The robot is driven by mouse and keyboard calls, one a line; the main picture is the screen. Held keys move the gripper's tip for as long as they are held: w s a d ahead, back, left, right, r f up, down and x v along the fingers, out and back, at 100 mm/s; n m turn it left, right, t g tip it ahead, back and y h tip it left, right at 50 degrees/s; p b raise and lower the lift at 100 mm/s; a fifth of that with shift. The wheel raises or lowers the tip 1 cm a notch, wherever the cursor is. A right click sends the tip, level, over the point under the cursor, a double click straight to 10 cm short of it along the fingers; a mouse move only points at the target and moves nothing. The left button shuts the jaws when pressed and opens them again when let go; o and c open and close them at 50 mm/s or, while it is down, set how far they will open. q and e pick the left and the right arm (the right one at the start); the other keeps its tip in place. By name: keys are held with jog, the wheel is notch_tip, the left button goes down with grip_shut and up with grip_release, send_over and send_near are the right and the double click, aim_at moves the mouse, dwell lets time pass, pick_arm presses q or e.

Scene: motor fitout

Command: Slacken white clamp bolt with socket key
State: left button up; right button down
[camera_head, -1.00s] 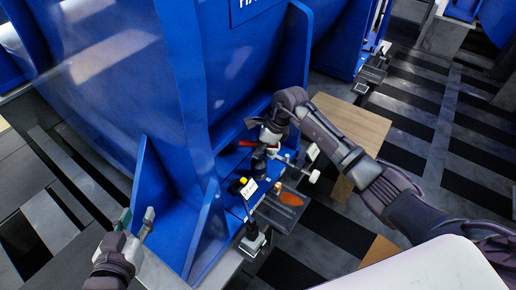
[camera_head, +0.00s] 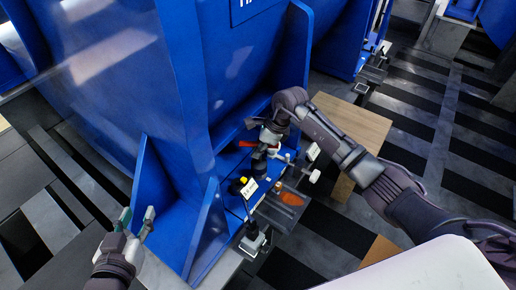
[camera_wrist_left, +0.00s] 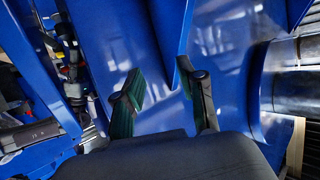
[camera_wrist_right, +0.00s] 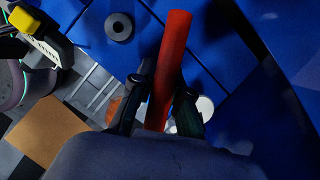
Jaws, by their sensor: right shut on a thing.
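My right gripper (camera_head: 268,137) is shut on the red handle (camera_wrist_right: 168,70) of what looks like the socket key, beside the blue motor housing. In the head view the red handle (camera_head: 246,144) sticks out to the left of the gripper. The key's socket end is hidden. A white round part (camera_wrist_right: 205,108), possibly the clamp bolt, shows partly behind a finger in the right wrist view. I cannot tell whether the key sits on it. My left gripper (camera_head: 136,222) is open and empty at the lower left, apart from the blue housing; its spread fingers show in the left wrist view (camera_wrist_left: 165,95).
The large blue housing (camera_head: 130,70) with upright ribs fills the left and middle. A wooden board (camera_head: 355,125) lies behind the right arm.

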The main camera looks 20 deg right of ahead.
pick_arm(q)
jog(key=shift+w+d+r+t, duration=0.15)
jog(key=shift+w+r+t, duration=0.25)
jog(key=shift+r, duration=0.3)
jog(key=shift+w+d+r+t+h+b, duration=0.2)
jog(key=shift+r+t, duration=0.1)
jog(key=shift+r, duration=0.1)
jog(key=shift+w+d+r+t+h+b, duration=0.1)
jog(key=shift+r+t+h+b, duration=0.1)
jog(key=shift+r+t, duration=0.15)
pick_arm(e)
jog(key=shift+f, duration=0.4)
pick_arm(q)
jog(key=shift+r, duration=0.3)
pick_arm(e)
jog(key=shift+f, duration=0.1)
pick_arm(q)
jog(key=shift+w+d+r+t, duration=0.1)
jog(key=shift+r+t, duration=0.2)
jog(key=shift+t, duration=0.05)
pick_arm(e)
jog(key=shift+f, duration=0.1)
pick_arm(q)
jog(key=shift+w+r, duration=0.1)
jog(key=shift+r, duration=0.25)
pick_arm(e)
jog(key=shift+f, duration=0.1)
